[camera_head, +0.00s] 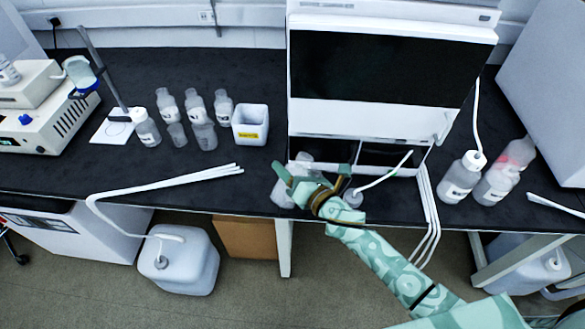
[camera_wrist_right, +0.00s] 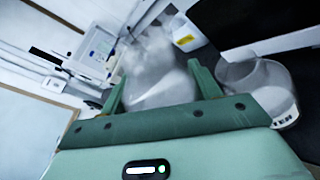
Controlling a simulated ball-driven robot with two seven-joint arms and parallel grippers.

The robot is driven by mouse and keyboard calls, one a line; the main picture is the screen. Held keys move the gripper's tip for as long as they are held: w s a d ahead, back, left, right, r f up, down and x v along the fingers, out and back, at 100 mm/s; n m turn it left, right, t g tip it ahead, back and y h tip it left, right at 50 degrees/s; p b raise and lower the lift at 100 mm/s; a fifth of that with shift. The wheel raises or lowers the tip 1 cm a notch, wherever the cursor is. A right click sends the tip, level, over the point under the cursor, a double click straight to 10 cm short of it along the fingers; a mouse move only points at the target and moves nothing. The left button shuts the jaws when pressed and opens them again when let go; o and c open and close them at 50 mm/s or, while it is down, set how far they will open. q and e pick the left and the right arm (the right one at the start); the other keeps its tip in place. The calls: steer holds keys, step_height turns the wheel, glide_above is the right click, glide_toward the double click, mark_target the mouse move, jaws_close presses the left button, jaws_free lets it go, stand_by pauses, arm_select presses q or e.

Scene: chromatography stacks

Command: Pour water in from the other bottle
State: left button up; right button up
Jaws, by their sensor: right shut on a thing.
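My right gripper (camera_head: 308,181) is at the front of the chromatography stack, near the bench's front edge. It is shut on a translucent bottle (camera_head: 282,194), which the fingers partly cover. In the right wrist view this bottle (camera_wrist_right: 160,80) sits between the two fingers (camera_wrist_right: 160,88); its contents and exact tilt are hard to tell. Another clear bottle (camera_wrist_right: 258,88) with dark lettering stands just beside the gripper in that view. In the head view a bottle (camera_head: 353,198) with a white tube in it shows just right of the gripper, partly hidden. My left gripper is in neither view.
The stack (camera_head: 375,125) stands behind the gripper. Several bottles (camera_head: 201,133) and a white square container (camera_head: 250,125) stand to its left. Two bottles (camera_head: 459,178) (camera_head: 507,172) stand to the right.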

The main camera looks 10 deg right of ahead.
steer(key=shift+a+m+p, duration=0.1)
steer(key=shift+m+p, duration=0.3)
steer(key=shift+f, duration=0.15)
steer(key=shift+f+m, duration=0.5)
steer(key=shift+m, duration=0.1)
steer(key=shift+f, duration=0.1)
stand_by(0.3)
steer(key=shift+f+m+g, duration=0.3)
steer(key=shift+f+m, duration=0.1)
